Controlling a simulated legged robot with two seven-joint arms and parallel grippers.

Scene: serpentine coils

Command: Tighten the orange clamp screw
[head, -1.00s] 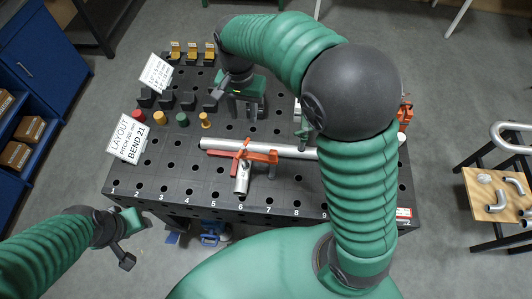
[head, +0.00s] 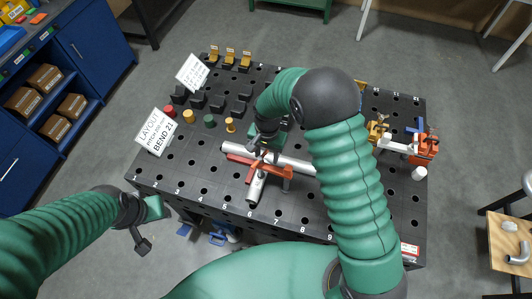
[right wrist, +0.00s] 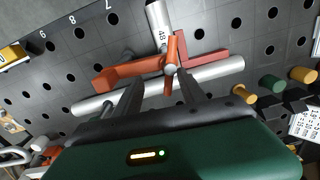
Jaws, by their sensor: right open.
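The orange-red clamp (head: 278,170) lies across a long silver pipe (head: 300,165) on the black perforated table. In the right wrist view, the clamp (right wrist: 125,74) has a small orange screw handle (right wrist: 173,48) that stands out towards the camera. My right gripper (head: 264,150) is over the clamp. In the right wrist view, its two dark fingers (right wrist: 164,82) are open, apart on either side of the screw's line, with nothing visibly gripped. My left gripper (head: 146,226) hangs off the table's left front; its opening is unclear.
Several colored pegs (head: 209,121) and black blocks (head: 217,103) stand at the table's left back. A white layout sign (head: 156,132) is at the left edge. Another orange clamp (head: 426,147) stands at the right. My right arm hides part of the table's middle.

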